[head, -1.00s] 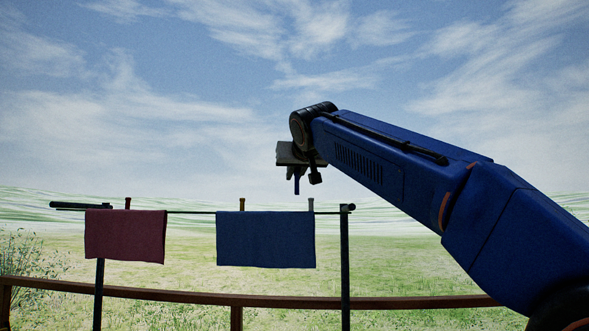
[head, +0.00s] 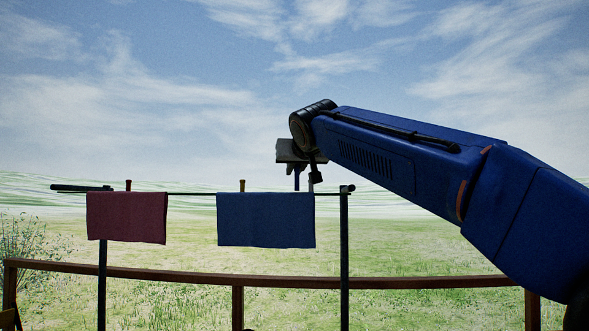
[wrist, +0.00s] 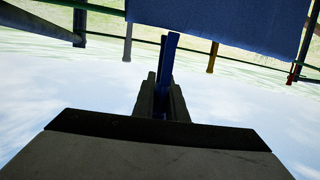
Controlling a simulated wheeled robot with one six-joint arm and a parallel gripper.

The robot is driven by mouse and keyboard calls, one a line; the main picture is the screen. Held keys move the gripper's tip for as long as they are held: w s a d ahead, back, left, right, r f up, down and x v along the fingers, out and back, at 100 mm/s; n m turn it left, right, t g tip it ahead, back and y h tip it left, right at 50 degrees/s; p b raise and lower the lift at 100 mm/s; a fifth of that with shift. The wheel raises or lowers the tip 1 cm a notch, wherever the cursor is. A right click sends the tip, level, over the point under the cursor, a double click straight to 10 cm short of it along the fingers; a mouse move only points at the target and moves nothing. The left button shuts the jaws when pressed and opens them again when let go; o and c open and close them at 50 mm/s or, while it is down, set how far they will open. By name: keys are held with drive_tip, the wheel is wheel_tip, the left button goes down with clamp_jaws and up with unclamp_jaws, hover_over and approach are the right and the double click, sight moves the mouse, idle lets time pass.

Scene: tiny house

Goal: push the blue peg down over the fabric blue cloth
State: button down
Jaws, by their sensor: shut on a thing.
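My gripper (head: 297,172) is shut on the blue peg (head: 297,182), which points down. The peg also shows between the fingers in the wrist view (wrist: 168,62). The blue cloth (head: 265,220) hangs over the line, and the gripper is above its right part. The peg's lower tip appears at or just above the cloth's top edge; I cannot tell whether they touch. The cloth also fills the top of the wrist view (wrist: 215,20), where the peg's tip overlaps its edge.
A brown peg (head: 242,185) stands on the blue cloth's top edge, left of my gripper. A grey peg (wrist: 127,45) is close on the other side. A red cloth (head: 127,217) with a peg (head: 128,185) hangs further left. A dark post (head: 344,250) and wooden rail (head: 180,274) stand nearby.

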drive_tip(key=shift+f, duration=2.65)
idle(0.4)
drive_tip(key=c, duration=1.7)
unclamp_jaws()
drive_tip(key=v, duration=1.7)
drive_tip(key=shift+s+d+r, duration=0.1)
drive_tip(key=shift+r, duration=2.4)
drive_tip(key=shift+s+r, duration=0.1)
drive_tip(key=shift+r, duration=2.45)
drive_tip(key=shift+f, duration=0.1)
